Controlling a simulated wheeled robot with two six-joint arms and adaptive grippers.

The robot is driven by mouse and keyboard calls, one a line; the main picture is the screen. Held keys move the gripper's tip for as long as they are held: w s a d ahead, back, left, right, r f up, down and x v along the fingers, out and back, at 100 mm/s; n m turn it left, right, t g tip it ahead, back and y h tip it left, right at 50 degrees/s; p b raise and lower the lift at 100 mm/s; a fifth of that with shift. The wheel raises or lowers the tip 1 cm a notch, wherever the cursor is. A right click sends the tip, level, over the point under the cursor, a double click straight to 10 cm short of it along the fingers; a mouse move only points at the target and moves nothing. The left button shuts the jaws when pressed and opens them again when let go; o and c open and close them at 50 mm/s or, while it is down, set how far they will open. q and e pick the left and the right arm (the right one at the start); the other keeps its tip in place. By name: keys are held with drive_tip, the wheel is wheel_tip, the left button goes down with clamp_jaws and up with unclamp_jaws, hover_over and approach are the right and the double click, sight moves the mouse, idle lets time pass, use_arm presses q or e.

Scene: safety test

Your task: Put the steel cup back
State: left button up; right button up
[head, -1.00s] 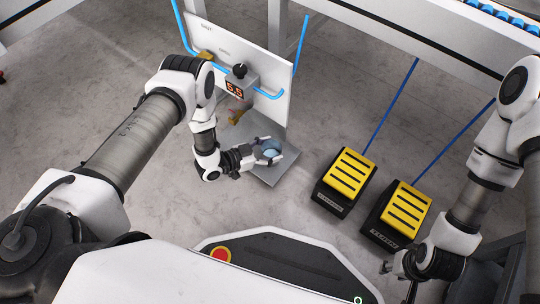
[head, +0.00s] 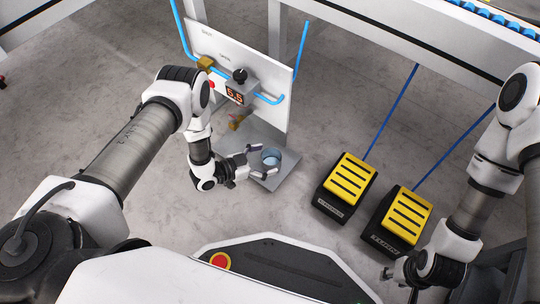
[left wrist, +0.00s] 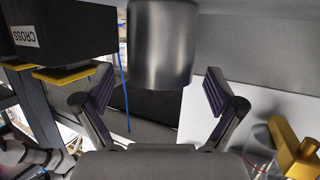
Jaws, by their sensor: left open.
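The steel cup (head: 271,158) stands upright on the grey plate (head: 287,176) at the foot of a white panel, with something bluish showing in its opening. In the left wrist view the cup (left wrist: 160,48) is a plain metal cylinder ahead of the fingers. My left gripper (head: 263,160) is open and empty just left of the cup. Its two fingers (left wrist: 150,92) are spread to either side, with visible gaps to the cup. My right gripper (head: 398,280) hangs low at the right, partly hidden by its own arm; its jaws are unclear.
Two black and yellow pedals (head: 346,180) (head: 401,217) stand on the floor right of the plate, with blue cables. Open floor lies left of the panel.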

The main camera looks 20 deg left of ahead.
use_arm(q)
drive_tip(key=p+v, duration=0.4)
drive_tip(key=v, duration=0.6)
drive_tip(key=shift+r+p, duration=0.2)
drive_tip(key=shift+p, duration=0.1)
drive_tip(key=s+a+r+n+g+y, duration=0.1)
drive_tip(key=s+r+n+g+y, duration=0.35)
drive_tip(key=s, duration=0.55)
drive_tip(key=s+a+r+n+g+y, duration=0.1)
drive_tip(key=s+r+n+g+y, duration=0.4)
drive_tip(key=s, duration=0.4)
wheel_tip(320, 180, up, 42)
drive_tip(key=p, duration=4.3)
drive_tip(key=shift+g+y, duration=0.45)
